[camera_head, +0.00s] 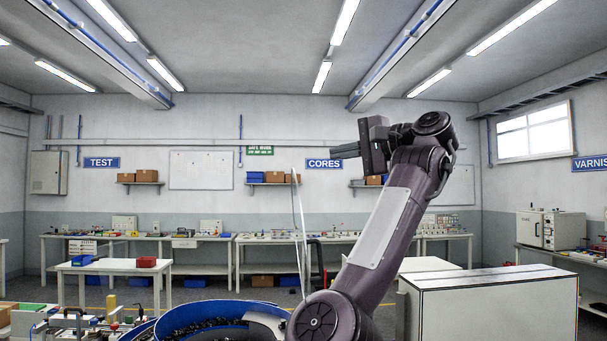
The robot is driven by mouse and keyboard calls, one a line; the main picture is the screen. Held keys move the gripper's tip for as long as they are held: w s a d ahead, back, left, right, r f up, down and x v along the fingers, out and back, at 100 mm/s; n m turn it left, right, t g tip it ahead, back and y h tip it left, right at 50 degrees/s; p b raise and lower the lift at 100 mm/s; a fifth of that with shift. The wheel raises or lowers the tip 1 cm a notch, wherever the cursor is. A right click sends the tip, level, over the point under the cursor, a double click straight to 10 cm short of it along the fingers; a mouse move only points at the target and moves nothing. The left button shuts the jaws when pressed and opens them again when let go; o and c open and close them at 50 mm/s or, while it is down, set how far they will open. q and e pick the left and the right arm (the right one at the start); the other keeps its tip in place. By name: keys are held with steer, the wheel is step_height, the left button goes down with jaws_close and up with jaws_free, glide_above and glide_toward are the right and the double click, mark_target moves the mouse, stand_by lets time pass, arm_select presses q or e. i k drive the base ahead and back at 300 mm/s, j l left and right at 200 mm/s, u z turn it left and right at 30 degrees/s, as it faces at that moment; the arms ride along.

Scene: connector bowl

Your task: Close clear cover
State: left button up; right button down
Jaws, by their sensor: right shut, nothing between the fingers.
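The clear cover (299,228) shows as a thin, see-through panel seen nearly edge-on, standing upright above the right side of the blue bowl (207,309). The bowl holds many small dark parts, and its lower part is cut off by the picture's edge. My right gripper (335,152) is raised high, with its fingers pointing left. It is shut and empty, above and to the right of the cover's upper end. I see no contact between them. My left gripper is not in view.
A white-topped cabinet (490,305) stands at the right. Small fixtures (85,322) sit at the lower left. A white table (113,266) with a red bin (147,262) and a blue bin stands farther back left. Workbenches line the back wall.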

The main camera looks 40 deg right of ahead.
mark_target(309, 242)
steer(key=i+l, duration=0.2)
steer(key=l, duration=0.2)
steer(key=i+l, duration=0.45)
steer(key=l, duration=0.3)
steer(key=i+l, duration=0.25)
steer(key=l, duration=0.15)
